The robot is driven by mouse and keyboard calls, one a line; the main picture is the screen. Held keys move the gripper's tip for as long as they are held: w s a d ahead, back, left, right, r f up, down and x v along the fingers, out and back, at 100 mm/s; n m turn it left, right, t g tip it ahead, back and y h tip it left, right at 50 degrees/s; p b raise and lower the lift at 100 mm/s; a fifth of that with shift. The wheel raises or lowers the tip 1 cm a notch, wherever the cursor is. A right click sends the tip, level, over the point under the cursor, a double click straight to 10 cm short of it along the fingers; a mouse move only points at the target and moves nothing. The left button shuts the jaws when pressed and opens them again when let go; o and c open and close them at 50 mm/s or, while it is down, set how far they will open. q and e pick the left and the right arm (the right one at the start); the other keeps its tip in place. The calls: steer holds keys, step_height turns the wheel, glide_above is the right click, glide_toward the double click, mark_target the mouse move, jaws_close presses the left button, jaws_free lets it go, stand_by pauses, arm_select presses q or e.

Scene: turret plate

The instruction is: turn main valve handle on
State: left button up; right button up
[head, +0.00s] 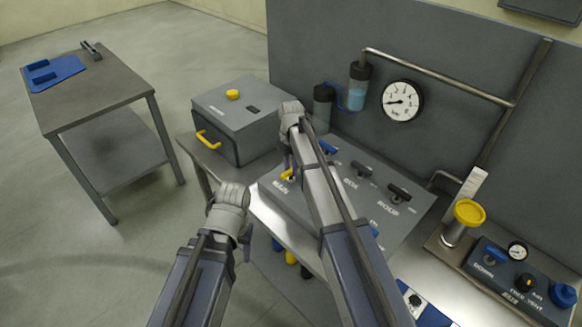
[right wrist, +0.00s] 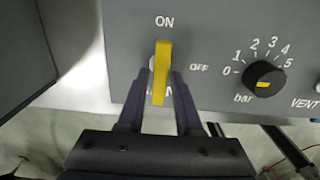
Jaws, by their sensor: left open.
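The main valve handle is a yellow lever on the grey panel (head: 400,225). In the right wrist view the handle (right wrist: 162,80) stands upright in the picture, in line with the ON label above it; the OFF label is to its right. In the head view only a little yellow of the handle (head: 287,174) shows by the MAIN label. My right gripper (right wrist: 162,85) has one finger on each side of the handle, with narrow gaps showing; firm contact cannot be seen. My left gripper (head: 246,252) is open and empty, low in front of the panel's left part.
A grey box (head: 235,115) with a yellow handle stands left of the panel. A pressure gauge (head: 401,101) is on the back wall. A black bar knob (right wrist: 264,79) is right of the valve. A side table (head: 95,90) with a blue tray stands at far left.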

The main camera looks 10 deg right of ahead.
mark_target(290, 172)
steer(key=shift+o, duration=1.2)
step_height(290, 172, up, 8)
steer(key=p, duration=0.8)
steer(key=shift+f, duration=0.1)
steer(key=shift+s+a+f, duration=0.15)
steer(key=shift+s, duration=0.2)
steer(key=s+a+f+m+b, duration=0.2)
steer(key=s+f+m+b, duration=0.1)
steer(key=s+m, duration=0.4)
steer(key=s+a+f+m+b, duration=0.3)
steer(key=s+m, duration=0.4)
steer(key=s, duration=0.5)
steer(key=s+a+f+m+h+b, duration=0.1)
steer(key=s+a+f+m+b, duration=0.1)
steer(key=s+m, duration=0.5)
steer(key=s+f+b, duration=0.1)
steer(key=s, duration=0.1)
steer(key=shift+s+a, duration=0.25)
steer(key=shift+s, duration=0.15)
